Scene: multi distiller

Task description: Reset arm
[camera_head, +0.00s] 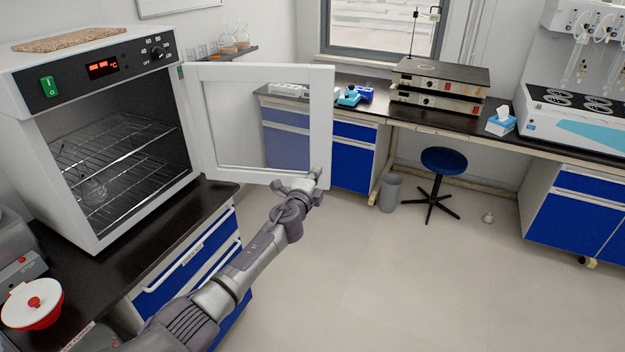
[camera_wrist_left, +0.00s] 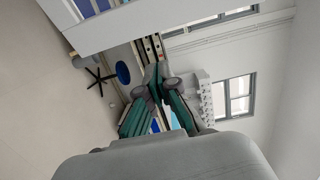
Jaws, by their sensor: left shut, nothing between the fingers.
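My left arm reaches forward in the head view. My left gripper (camera_head: 316,174) is by the lower right corner of the open oven door (camera_head: 325,110); I cannot tell whether it touches the door. In the left wrist view the left gripper's fingers (camera_wrist_left: 156,82) are closed together with nothing between them. My right gripper is not in view.
A dark counter with blue drawers (camera_head: 190,265) carries the oven and a red-and-white container (camera_head: 32,304). A blue stool (camera_head: 443,160) and grey bin (camera_head: 390,192) stand by the far bench (camera_head: 455,122).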

